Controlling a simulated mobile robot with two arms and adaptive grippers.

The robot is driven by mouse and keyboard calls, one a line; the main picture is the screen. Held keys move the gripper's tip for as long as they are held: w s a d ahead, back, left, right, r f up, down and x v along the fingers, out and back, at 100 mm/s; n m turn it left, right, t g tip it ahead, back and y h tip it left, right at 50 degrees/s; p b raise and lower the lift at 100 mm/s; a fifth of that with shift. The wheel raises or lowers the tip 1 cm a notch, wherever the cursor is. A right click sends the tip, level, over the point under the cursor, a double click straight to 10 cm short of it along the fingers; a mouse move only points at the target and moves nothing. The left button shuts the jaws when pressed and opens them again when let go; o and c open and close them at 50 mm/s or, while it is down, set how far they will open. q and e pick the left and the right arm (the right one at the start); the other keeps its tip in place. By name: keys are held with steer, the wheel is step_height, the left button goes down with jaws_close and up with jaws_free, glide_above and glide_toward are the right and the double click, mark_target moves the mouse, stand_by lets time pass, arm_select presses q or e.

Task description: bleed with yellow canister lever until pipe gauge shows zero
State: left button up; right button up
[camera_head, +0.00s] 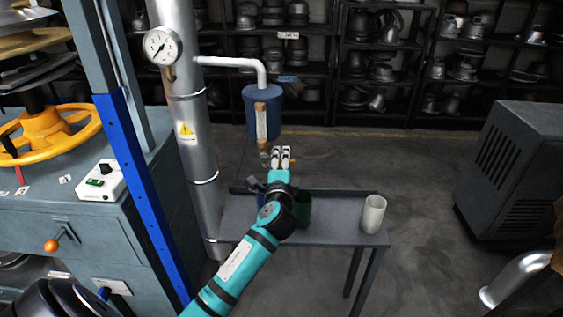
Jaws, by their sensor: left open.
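The round white pipe gauge (162,46) is on the silver vertical pipe (185,110) at the upper left. Its dark needle slants, but the reading is too small to tell. My left gripper (281,153) is open, fingers upward, just right of and below this fitting. Contact cannot be told. My right gripper is out of view.
A grey bench (338,228) stands below, with a pale cup (373,213) and a green container (303,210) partly behind my arm. A press with a yellow handwheel (50,135) is at left. A dark cabinet (515,165) stands right. Shelves line the back; floor between is clear.

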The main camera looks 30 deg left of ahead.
arm_select(q)
steer(key=shift+s, duration=0.15)
steer(key=v, duration=1.1)
steer(key=shift+s+d, duration=0.3)
steer(key=shift+d, duration=0.05)
